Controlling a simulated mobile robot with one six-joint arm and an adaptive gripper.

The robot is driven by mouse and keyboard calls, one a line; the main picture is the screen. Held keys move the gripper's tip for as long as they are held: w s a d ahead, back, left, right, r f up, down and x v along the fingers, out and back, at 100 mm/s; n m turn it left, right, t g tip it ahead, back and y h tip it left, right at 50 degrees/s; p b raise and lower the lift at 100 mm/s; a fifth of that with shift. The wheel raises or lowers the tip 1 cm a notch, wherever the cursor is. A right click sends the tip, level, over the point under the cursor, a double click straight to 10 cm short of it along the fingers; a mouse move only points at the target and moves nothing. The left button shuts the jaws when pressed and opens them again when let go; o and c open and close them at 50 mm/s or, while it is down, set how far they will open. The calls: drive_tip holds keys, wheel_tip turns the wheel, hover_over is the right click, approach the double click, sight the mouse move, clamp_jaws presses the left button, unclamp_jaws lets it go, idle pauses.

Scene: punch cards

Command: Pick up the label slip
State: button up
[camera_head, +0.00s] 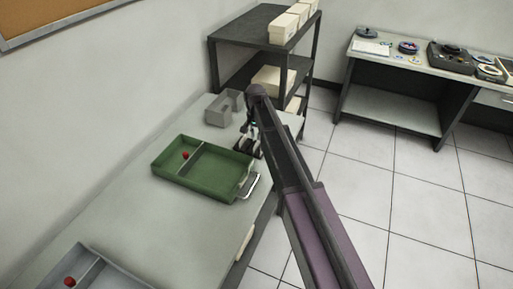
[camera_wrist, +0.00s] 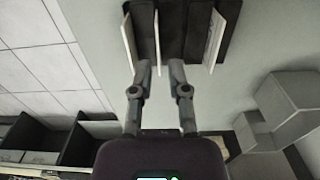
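A dark slotted holder (camera_wrist: 172,30) at the top of the wrist view has thin pale slips standing in it. One slip (camera_wrist: 129,42) is at the left, a narrow edge-on slip (camera_wrist: 157,38) is in the middle, and a wider one (camera_wrist: 216,42) with faint marks is at the right. I cannot tell which is the label slip. My gripper (camera_wrist: 160,68) is open, its fingertips at the holder's near edge, on either side of the middle slip's line. Contact is not visible. In the head view my arm largely hides the holder (camera_head: 243,150) on the table.
A green divided tray (camera_head: 215,178) with a red ball (camera_head: 186,155) lies left of my gripper on the table (camera_head: 130,225). A grey box (camera_head: 222,108) stands behind it. A dark shelf (camera_head: 262,22) with pale boxes rises beyond. A grey tray (camera_head: 110,278) is at the near left.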

sight(257, 143)
drive_tip(key=shift+f, duration=0.1)
drive_tip(key=shift+w+d+f+b, duration=0.1)
drive_tip(key=shift+f+b, duration=1.15)
drive_tip(key=shift+b, duration=0.1)
drive_tip(key=shift+w+d+f+b, duration=0.1)
drive_tip(key=shift+f+b, duration=1.15)
drive_tip(key=shift+b, duration=0.05)
clamp_jaws()
